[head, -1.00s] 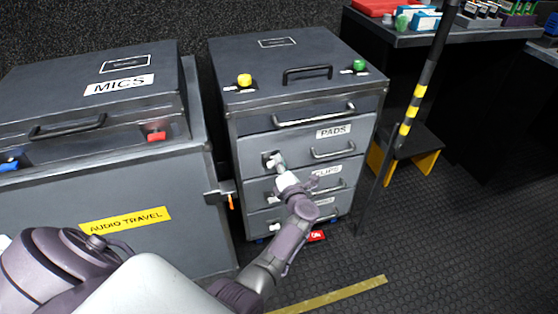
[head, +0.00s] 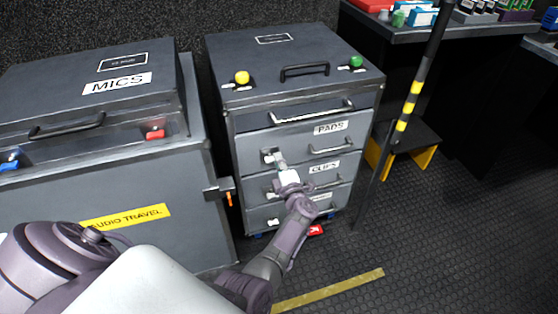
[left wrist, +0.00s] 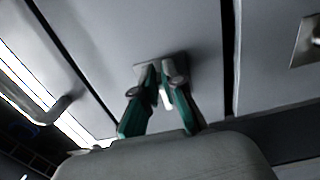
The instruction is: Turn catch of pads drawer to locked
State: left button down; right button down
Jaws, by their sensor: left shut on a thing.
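The pads drawer (head: 300,141) is a closed grey drawer with a PADS label and a dark bar handle at its right. Its catch (head: 267,154) sits on a small light plate at the left of the drawer front. My left gripper (head: 280,161) reaches it from below and is shut on the catch. In the left wrist view, the green-and-grey fingers (left wrist: 161,84) close around a small pale piece of the catch in front of its metal plate (left wrist: 143,71). The fingers hide most of the catch, so its exact angle is hard to tell. My right gripper is not in view.
The CLIPS drawer (head: 293,176) and another drawer lie below, both closed with their own catches. The MICS case (head: 90,95) stands close at the left. A black-and-yellow pole (head: 403,125) stands at the right. A red item (head: 316,230) lies by the cabinet's foot.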

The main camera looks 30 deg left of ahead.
pick_arm(q)
jog(key=shift+s+a+f, duration=0.1)
jog(key=shift+s+f, duration=0.05)
jog(key=c, duration=1.3)
grip_release()
jog(key=shift+a, duration=0.1)
